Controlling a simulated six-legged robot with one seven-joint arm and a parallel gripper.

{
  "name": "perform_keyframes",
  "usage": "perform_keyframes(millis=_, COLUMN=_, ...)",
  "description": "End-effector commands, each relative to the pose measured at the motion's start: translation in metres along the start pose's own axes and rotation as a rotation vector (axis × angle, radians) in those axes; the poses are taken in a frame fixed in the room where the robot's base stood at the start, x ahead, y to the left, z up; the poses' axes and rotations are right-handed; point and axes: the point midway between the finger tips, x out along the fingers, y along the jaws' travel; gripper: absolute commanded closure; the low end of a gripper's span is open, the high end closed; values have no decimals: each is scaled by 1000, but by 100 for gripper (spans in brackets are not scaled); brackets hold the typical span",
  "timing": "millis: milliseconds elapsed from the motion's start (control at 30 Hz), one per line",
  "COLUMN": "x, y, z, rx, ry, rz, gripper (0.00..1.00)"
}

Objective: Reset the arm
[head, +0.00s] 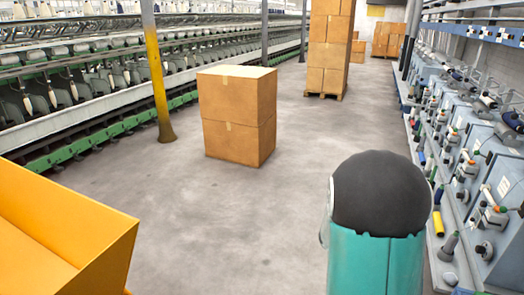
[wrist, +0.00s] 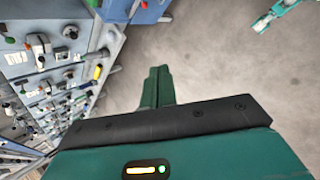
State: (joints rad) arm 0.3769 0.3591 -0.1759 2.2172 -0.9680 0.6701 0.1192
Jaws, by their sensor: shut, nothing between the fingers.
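My gripper (wrist: 158,88) shows in the wrist view as two green fingers pressed together, shut and empty, above the bare grey floor. A dark bar and a green housing with a small lit panel lie behind the fingers. In the head view, a teal and black part of my arm (head: 377,220) stands at the lower right, close to the machine row. The fingers are not visible in the head view.
Spinning machines (head: 470,150) line the right side, close to my arm; they also show in the wrist view (wrist: 45,60). Stacked cardboard boxes (head: 238,115) stand mid-floor. A yellow post (head: 157,80) and an orange bin (head: 60,225) are at left.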

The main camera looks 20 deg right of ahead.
Motion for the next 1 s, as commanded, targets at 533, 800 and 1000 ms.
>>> perform_keyframes(millis=533, x=-226, y=-68, z=17, rx=263, ry=384, rz=-210, gripper=100)
perform_keyframes(millis=800, x=-311, y=-123, z=55, rx=298, ry=584, rz=-383, gripper=100)
perform_keyframes(millis=1000, x=-350, y=-156, z=82, rx=291, ry=691, rz=-495, gripper=100)
